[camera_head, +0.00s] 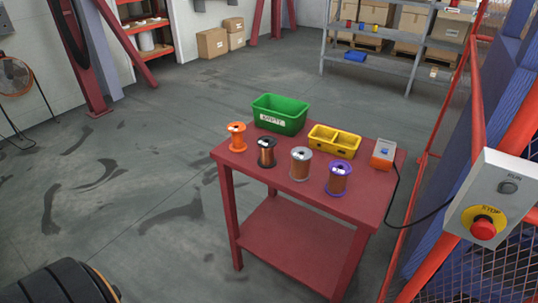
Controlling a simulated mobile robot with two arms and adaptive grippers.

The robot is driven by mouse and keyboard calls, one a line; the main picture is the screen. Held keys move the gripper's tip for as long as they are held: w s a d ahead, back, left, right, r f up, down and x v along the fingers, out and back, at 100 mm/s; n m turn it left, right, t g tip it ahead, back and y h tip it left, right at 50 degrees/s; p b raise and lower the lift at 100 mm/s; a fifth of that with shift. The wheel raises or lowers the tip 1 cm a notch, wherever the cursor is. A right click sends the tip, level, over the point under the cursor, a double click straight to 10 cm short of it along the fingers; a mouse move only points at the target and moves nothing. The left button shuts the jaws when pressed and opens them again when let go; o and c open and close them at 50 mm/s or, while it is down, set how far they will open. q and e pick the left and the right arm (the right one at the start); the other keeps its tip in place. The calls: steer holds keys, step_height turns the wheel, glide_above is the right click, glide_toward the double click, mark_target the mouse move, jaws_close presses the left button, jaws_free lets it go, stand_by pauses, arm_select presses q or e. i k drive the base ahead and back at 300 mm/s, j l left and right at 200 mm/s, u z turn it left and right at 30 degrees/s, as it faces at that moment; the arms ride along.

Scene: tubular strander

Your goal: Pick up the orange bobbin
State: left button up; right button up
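The orange bobbin (237,137) stands upright on the red table (231,162), at the table's left end. It has orange flanges and copper-coloured wire. To its right stand a black bobbin (267,153), a grey-white bobbin (300,164) and a purple bobbin (338,179), all upright in a slanting row. Neither of my grippers is in view, and nothing touches the orange bobbin.
A green bin (279,115) labelled "EMPTY", a yellow divided tray (334,141) and an orange-and-white device (384,154) with a cable stand behind the bobbins. A control box with a stop button (483,228) and red fencing stand at right. Floor left of the table is clear.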

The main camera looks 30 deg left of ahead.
mark_target(236, 129)
steer(key=u, duration=1.3)
steer(key=z, duration=0.45)
steer(key=i+j+z, duration=0.15)
steer(key=j+z, duration=0.65)
steer(key=i+j+z, duration=0.1)
steer(key=j+z, duration=0.25)
